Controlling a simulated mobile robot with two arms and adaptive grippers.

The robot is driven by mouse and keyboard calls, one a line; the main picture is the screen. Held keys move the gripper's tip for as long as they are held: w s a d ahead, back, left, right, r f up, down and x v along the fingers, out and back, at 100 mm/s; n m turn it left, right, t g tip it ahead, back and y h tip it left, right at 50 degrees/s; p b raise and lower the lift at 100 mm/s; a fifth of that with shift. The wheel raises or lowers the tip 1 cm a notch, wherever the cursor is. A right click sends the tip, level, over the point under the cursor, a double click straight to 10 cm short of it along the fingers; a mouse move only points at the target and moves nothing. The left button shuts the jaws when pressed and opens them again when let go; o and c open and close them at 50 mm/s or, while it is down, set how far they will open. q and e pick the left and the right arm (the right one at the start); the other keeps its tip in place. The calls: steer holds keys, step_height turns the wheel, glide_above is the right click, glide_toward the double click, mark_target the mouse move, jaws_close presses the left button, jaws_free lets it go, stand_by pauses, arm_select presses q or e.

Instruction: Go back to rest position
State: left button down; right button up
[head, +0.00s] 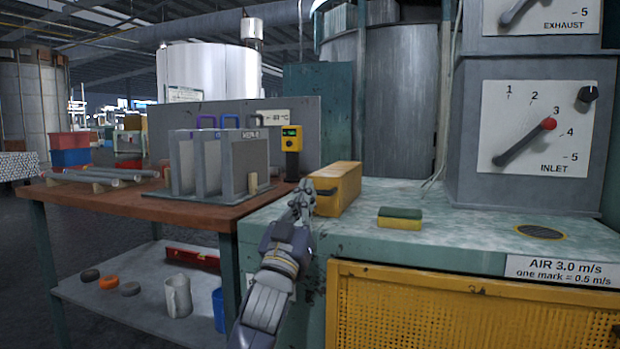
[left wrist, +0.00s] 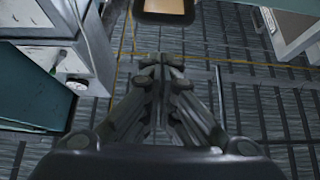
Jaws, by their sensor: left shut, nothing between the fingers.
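My left gripper (head: 302,190) is shut and empty in the head view. It is held up in front of the left part of the green machine top, and in the picture its tips overlap the left end of a yellow box (head: 338,188). I cannot tell whether they touch. In the left wrist view the gripper (left wrist: 161,62) shows with its fingers together, above a dark grooved floor (left wrist: 265,120). My right gripper is in neither view.
A green machine top (head: 470,215) carries a green-and-yellow block (head: 400,218) and a grey cabinet with an INLET dial (head: 535,127). To the left, a wooden table (head: 110,203) holds upright grey panels (head: 243,165), a yellow meter (head: 291,139) and tubes (head: 100,176).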

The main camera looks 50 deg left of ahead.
arm_select(q)
steer(key=v, duration=0.5)
steer(key=shift+f, duration=0.5)
